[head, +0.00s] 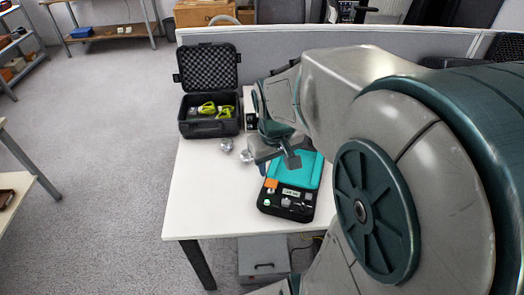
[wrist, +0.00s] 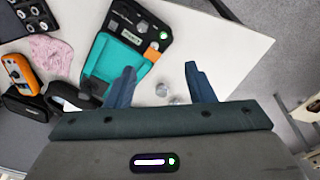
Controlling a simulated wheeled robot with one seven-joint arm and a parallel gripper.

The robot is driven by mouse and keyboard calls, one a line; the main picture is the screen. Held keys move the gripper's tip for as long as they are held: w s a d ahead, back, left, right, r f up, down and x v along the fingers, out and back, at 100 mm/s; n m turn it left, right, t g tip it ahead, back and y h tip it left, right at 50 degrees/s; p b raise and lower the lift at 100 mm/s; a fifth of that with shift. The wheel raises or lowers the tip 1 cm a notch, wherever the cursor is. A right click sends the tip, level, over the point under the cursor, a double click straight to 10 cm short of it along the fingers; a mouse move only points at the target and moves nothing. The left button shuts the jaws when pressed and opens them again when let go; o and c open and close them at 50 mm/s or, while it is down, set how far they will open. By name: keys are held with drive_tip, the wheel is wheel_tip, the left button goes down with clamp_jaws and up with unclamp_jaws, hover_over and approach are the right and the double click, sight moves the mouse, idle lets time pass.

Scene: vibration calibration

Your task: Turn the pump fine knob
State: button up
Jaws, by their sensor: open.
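A device with a teal cover and a black control panel (head: 268,202), which looks like the pump, lies on the white table. Its panel holds a small light display, an orange patch and several small knobs or fittings, too small to tell which is the fine knob. In the wrist view the teal cover (wrist: 103,62) and the panel lie beyond and left of my fingers. My gripper (wrist: 160,70) is open and empty, with its fingers spread. In the head view my gripper (head: 276,158) is above the table by the device's upper left side and hides part of it.
Two small silvery pieces (head: 227,145) lie on the table left of the device. An open black case (head: 210,128) with yellow-green items stands at the back left. In the wrist view an orange instrument (wrist: 20,72) and a pink cloth (wrist: 50,52) lie left. The table's front left is clear.

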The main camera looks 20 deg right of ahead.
drive_tip(key=g+y+b, duration=0.1)
drive_tip(key=g+b, duration=0.1)
drive_tip(key=b, duration=0.1)
approach(286, 201)
drive_tip(key=shift+n, duration=0.3)
wheel_tip(286, 201, down, 8)
drive_tip(key=shift+s+f, duration=0.1)
drive_tip(key=shift+f, duration=0.05)
drive_tip(key=c, duration=1)
